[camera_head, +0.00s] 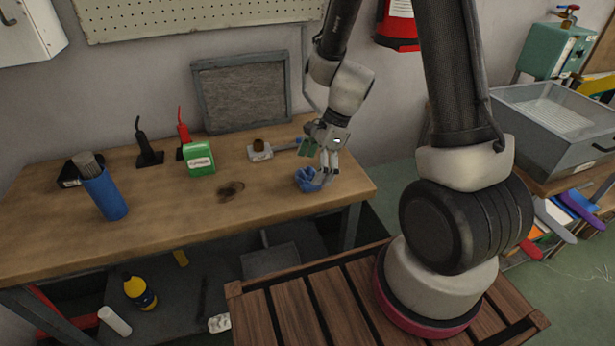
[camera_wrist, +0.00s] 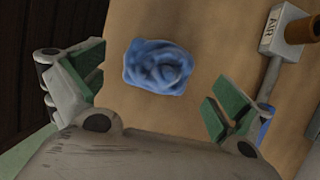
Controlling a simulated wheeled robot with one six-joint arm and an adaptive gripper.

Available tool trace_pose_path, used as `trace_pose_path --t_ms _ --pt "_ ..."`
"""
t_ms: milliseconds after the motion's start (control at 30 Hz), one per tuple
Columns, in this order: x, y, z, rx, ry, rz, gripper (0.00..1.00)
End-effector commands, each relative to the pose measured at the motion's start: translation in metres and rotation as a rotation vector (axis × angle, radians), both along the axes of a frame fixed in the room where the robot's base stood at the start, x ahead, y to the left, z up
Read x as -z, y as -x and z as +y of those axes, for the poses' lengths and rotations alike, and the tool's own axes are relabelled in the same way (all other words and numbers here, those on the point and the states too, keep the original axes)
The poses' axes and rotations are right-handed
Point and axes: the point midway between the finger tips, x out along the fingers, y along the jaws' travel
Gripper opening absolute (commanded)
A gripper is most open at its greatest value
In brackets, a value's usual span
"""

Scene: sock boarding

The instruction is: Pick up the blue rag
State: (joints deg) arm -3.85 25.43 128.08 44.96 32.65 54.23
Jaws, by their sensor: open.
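The blue rag (camera_head: 308,180) lies crumpled on the wooden workbench (camera_head: 130,235), near its right end. It also shows in the wrist view (camera_wrist: 158,66), whole and unobstructed, beyond and between the two green-padded fingers. My gripper (camera_head: 326,180) is just above and beside the rag in the head view, pointing down. In the wrist view my gripper (camera_wrist: 155,98) is open wide, with nothing between its fingers. In the head view the fingers partly overlap the rag's right side, and I cannot tell whether they touch it.
A fitting marked AIR (camera_wrist: 283,32) with a brass knob stands near the rag, beside a grey bar. A green box (camera_head: 199,160), a blue cup of rods (camera_head: 105,195) and a dark stain (camera_head: 230,189) lie left. A framed grey panel (camera_head: 241,93) leans behind.

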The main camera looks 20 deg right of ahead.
Motion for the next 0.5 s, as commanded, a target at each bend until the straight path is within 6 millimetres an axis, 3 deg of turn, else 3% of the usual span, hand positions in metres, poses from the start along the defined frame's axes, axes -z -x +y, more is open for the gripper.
trace_pose_path --t_ms 133,400,500 --pt "0.017 0.0 0.007 -0.002 0.0 0.001 1.0" --pt "0.021 0.0 0.009 -0.002 0.001 -0.001 1.0" --pt "0.021 0.0 0.009 -0.002 0.0 -0.001 0.82"
